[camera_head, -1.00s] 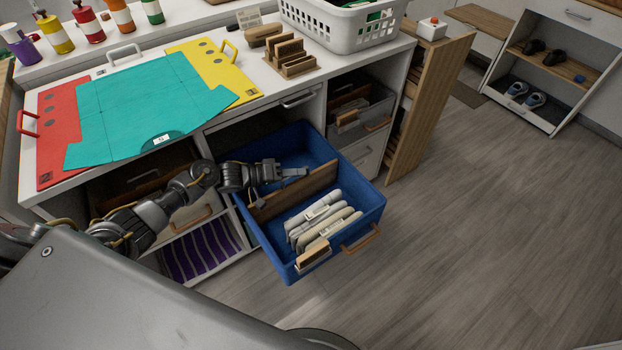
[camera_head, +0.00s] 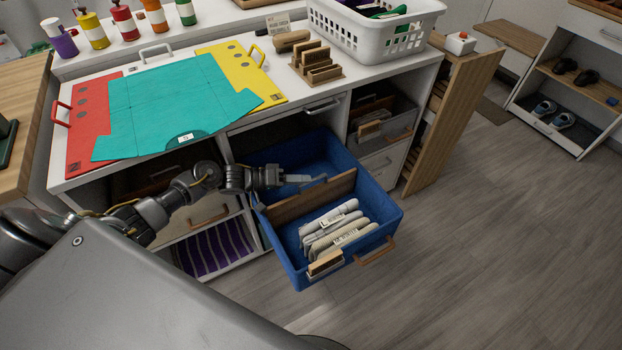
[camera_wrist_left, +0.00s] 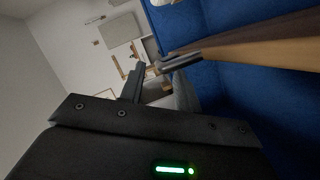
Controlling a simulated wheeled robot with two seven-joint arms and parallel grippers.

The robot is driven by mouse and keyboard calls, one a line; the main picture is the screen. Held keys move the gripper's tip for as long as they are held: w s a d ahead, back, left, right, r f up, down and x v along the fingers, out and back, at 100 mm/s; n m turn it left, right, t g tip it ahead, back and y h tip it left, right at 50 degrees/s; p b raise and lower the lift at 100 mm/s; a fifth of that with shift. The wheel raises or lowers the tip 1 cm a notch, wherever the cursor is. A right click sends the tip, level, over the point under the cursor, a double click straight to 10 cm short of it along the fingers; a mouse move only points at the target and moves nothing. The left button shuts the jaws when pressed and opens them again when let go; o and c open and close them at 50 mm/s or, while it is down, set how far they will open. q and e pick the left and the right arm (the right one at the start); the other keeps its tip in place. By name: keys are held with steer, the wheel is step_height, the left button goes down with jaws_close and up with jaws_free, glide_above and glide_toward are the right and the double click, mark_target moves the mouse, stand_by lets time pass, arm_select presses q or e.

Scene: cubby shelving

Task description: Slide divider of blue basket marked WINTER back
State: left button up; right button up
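The blue basket (camera_head: 383,217) is pulled out from the white unit, with a wooden tag (camera_head: 325,263) on its front whose lettering is too small to read. A wooden divider (camera_head: 300,202) stands across it; the wrist view shows the divider (camera_wrist_left: 265,52) too. Pale folded items (camera_head: 337,234) lie in the front compartment. The rear compartment looks empty. My left gripper (camera_head: 305,181) is over the rear compartment, just behind the divider. In the wrist view, its fingers (camera_wrist_left: 158,74) are apart, one close beside the divider's edge; contact is unclear. My right gripper is out of view.
The worktop above holds a teal folder (camera_head: 165,105), a white basket (camera_head: 375,40) and a wooden rack (camera_head: 317,67). A tall wooden pull-out (camera_head: 450,115) stands to the right of the blue basket. The floor in front is clear.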

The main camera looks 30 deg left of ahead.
arm_select(q)
steer(key=v, duration=0.6)
steer(key=shift+a, duration=0.2)
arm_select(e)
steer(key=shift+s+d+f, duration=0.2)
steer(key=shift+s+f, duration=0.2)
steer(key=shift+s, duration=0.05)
arm_select(q)
steer(key=shift+s+r, duration=0.1)
